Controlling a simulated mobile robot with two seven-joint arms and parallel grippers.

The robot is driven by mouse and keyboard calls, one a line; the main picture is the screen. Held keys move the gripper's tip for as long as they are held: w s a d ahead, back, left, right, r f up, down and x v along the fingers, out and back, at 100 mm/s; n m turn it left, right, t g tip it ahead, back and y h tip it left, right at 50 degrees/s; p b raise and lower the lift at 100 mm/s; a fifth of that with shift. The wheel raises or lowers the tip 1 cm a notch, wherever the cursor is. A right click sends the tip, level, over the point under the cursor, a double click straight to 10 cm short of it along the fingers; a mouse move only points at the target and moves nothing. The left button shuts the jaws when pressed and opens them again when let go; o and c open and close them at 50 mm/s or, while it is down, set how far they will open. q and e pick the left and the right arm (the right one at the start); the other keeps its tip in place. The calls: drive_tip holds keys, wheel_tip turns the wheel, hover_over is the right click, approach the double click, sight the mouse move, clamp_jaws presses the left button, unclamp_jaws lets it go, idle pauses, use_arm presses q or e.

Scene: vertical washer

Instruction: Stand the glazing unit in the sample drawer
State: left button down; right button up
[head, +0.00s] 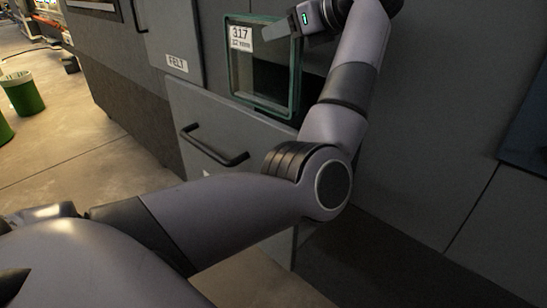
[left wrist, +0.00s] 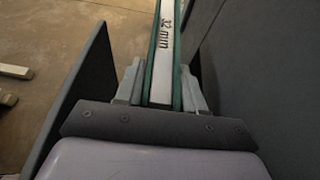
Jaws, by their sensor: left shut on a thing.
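The glazing unit (head: 233,68) is a green-edged pane with a white label reading 317 and 32 mm. It stands upright over the opening of the sample drawer (head: 205,112). My left gripper (head: 302,20) is shut on its upper right edge. In the left wrist view my left gripper (left wrist: 162,92) has a finger on each side of the unit's edge (left wrist: 166,50), marked 32 mm. The drawer is pulled out, its front panel (left wrist: 82,88) beside the unit. I cannot tell whether the unit's lower edge is inside the drawer. My right gripper does not show clearly.
A closed grey panel labelled FELT (head: 177,63) is left of the unit. The drawer's black handle (head: 215,150) sticks out in front. A flat grey wall (head: 430,110) stands close on the right. Green bins (head: 22,92) stand far left on open floor.

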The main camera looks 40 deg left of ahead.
sight(298, 47)
use_arm(q)
drive_tip(key=shift+t, duration=0.4)
drive_tip(key=d+f, duration=0.1)
drive_tip(key=d+b, duration=0.1)
drive_tip(key=d+f+b, duration=0.1)
drive_tip(key=shift+s+d+f, duration=0.3)
drive_tip(key=shift+f, duration=0.05)
wheel_tip(298, 47, down, 20)
drive_tip(key=b, duration=0.1)
drive_tip(key=shift+f, duration=0.15)
drive_tip(key=c, duration=0.7)
unclamp_jaws()
drive_tip(key=shift+f, duration=0.15)
